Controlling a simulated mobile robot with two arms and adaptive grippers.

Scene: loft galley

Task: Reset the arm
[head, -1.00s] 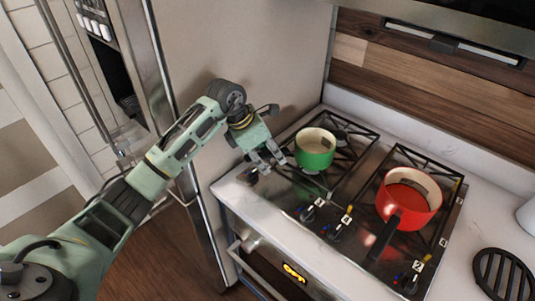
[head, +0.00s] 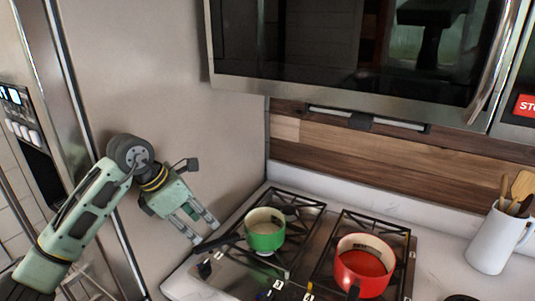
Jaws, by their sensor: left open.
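My left gripper (head: 204,231) is open and empty, with its fingers pointing down and to the right. It is left of the green pot (head: 264,238), in front of the beige side panel. The green pot sits upright on the left part of the stove, and its dark handle (head: 219,243) points left. The fingertips appear close to the end of this handle, and I cannot tell the exact gap. My right gripper is not in view.
A red pot (head: 362,272) sits on the right part of the gas stove (head: 318,252). A microwave (head: 345,50) hangs above. A white utensil jug (head: 492,242) stands on the counter at right. The beige panel (head: 180,90) beside my left arm limits room.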

